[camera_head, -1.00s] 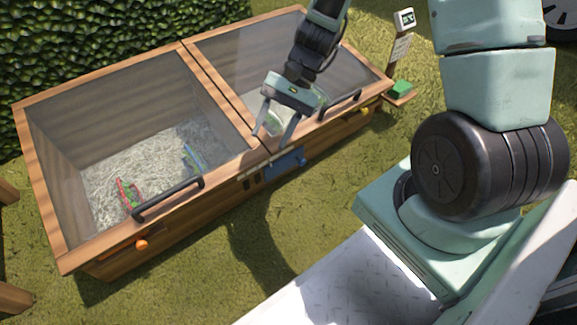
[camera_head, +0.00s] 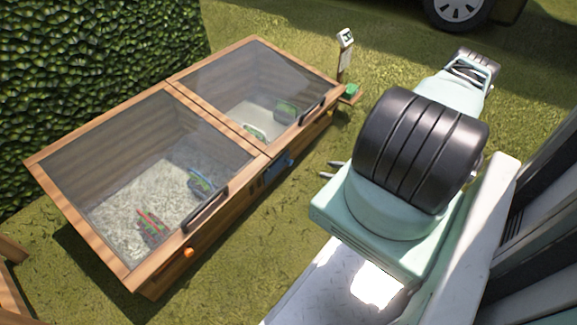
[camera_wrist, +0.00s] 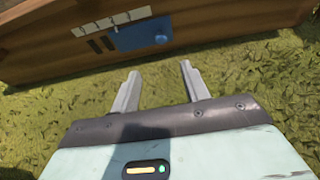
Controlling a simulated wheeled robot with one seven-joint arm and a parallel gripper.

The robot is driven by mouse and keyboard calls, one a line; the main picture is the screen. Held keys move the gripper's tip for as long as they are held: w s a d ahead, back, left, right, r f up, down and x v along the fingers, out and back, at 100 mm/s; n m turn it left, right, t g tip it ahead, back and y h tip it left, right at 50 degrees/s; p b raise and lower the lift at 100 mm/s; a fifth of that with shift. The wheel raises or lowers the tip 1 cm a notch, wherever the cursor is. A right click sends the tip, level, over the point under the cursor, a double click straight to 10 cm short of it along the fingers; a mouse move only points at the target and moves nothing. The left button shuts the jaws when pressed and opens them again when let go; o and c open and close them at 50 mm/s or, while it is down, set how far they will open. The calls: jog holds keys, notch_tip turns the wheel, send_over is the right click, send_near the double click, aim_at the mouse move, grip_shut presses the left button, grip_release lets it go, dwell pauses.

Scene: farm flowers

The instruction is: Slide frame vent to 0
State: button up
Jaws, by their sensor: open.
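The blue vent slide (camera_wrist: 138,34) with a round blue knob (camera_wrist: 161,38) sits on the wooden front of the cold frame, shown in the wrist view. Dark vent slots (camera_wrist: 100,44) are uncovered to its left, with a pale marked strip (camera_wrist: 108,21) above; its marks are too small to read. In the head view the slide (camera_head: 277,169) is at the middle of the front wall. My gripper (camera_wrist: 158,70) is open and empty, its fingertips below and apart from the slide. In the head view, only its fingertips (camera_head: 329,169) show beside my arm.
The cold frame (camera_head: 143,285) has two closed glass lids with black handles (camera_head: 205,211) and orange (camera_head: 189,253) and yellow knobs. Plants and bedding show inside. A sign post (camera_head: 345,60) stands at its far right end. Open grass (camera_head: 235,255) lies in front.

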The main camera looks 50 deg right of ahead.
aim_at(292, 162)
jog(key=b+x, duration=0.3)
jog(key=x, duration=0.2)
jog(key=b+x, duration=0.2)
jog(key=x, duration=0.4)
jog(key=b+x, duration=0.3)
jog(key=x, duration=0.2)
jog(key=shift+w+d+f+b, duration=0.1)
jog(key=shift+w+f+b, duration=0.1)
jog(key=shift+f+b, duration=0.2)
jog(key=shift+w, duration=0.35)
grip_shut()
